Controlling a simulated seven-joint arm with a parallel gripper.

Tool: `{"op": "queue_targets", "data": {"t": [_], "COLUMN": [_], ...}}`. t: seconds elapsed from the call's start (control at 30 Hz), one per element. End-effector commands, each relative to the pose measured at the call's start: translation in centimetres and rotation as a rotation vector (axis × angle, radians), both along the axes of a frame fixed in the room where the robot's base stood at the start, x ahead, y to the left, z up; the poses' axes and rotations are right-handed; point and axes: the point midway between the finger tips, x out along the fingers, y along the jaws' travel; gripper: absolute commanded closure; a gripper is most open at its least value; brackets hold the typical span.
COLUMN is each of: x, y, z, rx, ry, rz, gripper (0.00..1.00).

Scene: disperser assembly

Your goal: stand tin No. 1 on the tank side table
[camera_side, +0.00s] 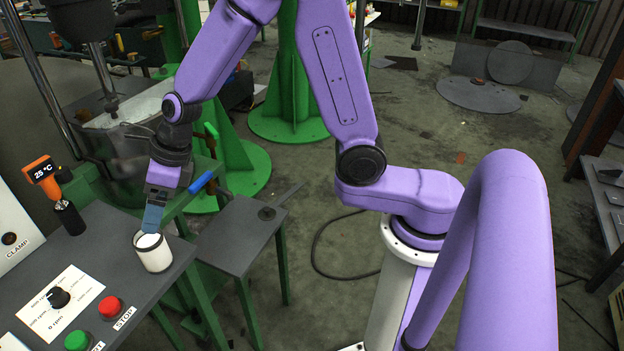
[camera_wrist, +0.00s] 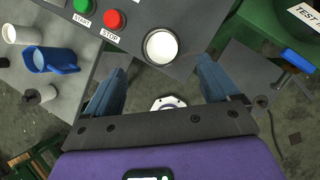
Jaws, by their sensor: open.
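A white tin (camera_side: 153,256), open at the top with white contents, stands upright at the right corner of the dark control desk. No number is readable on it. It also shows in the wrist view (camera_wrist: 160,46), close to the desk edge. My gripper (camera_side: 151,226) points down at the tin in the side view. In the wrist view, the blue fingers of my gripper (camera_wrist: 163,70) are spread apart, with the tin beyond and between their tips and nothing held. A small grey side table (camera_side: 237,240) on green legs stands right of the desk, near the metal tank (camera_side: 128,160).
The desk carries a red stop button (camera_side: 110,307), a green start button (camera_side: 77,340), a dial (camera_side: 60,298) and an orange thermometer (camera_side: 42,175). A blue-handled lever (camera_side: 201,182) rises near the tank. A blue jug (camera_wrist: 50,60) and white cup (camera_wrist: 22,34) show in the wrist view.

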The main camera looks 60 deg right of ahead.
Motion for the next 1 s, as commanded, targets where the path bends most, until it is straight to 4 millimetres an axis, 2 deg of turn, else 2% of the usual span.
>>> {"op": "queue_targets", "data": {"t": [0.13,0.27,0.43,0.57,0.77,0.87,1.0], "x": [0.7,0.8,-0.2,-1.9,-6.7,-10.0,-15.7], "y": [0.8,0.4,-1.5,-3.6,-7.4,-9.3,-11.5], "z": [2.6,4.8,6.8,7.5,7.2,6.5,5.4], "rx": [0.176,0.34,0.528,0.641,0.743,0.75,0.702], "ry": [-0.038,-0.044,-0.01,0.045,0.172,0.25,0.367], "rz": [-0.25,-0.514,-0.866,-1.143,-1.577,-1.796,-2.098], "gripper": [0.12,0.12,0.12,0.12,0.12,0.12,0.12]}}
